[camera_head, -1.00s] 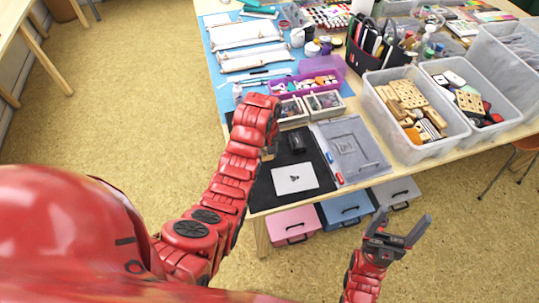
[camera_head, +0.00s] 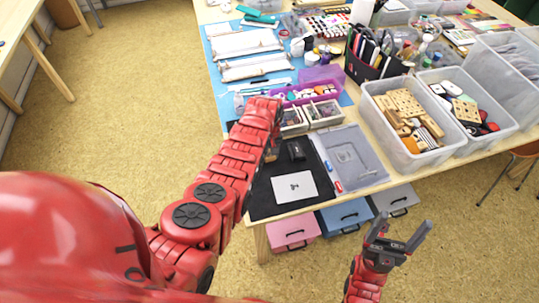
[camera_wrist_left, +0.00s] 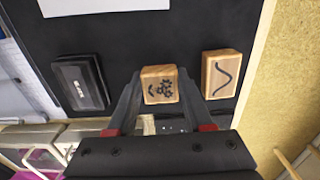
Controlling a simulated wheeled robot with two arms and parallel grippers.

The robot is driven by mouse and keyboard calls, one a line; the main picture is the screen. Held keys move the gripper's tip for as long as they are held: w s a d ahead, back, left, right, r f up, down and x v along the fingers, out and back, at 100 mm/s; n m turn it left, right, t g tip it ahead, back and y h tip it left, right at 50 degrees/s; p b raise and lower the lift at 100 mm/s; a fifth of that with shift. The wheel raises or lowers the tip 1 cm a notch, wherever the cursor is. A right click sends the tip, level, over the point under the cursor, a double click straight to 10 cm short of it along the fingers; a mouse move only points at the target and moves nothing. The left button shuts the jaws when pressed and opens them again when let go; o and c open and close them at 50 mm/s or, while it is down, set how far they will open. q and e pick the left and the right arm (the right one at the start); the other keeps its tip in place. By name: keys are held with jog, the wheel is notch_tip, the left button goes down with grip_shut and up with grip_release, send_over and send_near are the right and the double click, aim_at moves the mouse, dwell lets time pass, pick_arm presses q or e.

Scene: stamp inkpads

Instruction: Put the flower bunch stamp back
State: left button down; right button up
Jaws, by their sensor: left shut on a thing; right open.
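The flower bunch stamp (camera_wrist_left: 160,85) is a small wooden block with a black flower print on its upper face. My left gripper (camera_wrist_left: 158,90) is shut on it, one finger on each side, over the black mat (camera_wrist_left: 185,30). I cannot tell whether the stamp touches the mat. In the head view my left forearm hides the stamp and most of that gripper. A second wooden stamp with a wavy line (camera_wrist_left: 221,73) lies to the right of it in the wrist view. My right gripper (camera_head: 397,240) is open and empty, in front of the table.
A black inkpad (camera_wrist_left: 80,82) lies on the mat, left of the held stamp in the wrist view. A grey clear case (camera_head: 350,158) and small compartment boxes (camera_head: 325,113) stand close by.

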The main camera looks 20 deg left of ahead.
pick_arm(q)
jog(key=shift+f, duration=0.45)
jog(key=shift+f, duration=0.25)
jog(key=shift+c, duration=1.5)
grip_release()
jog(key=shift+r, duration=0.1)
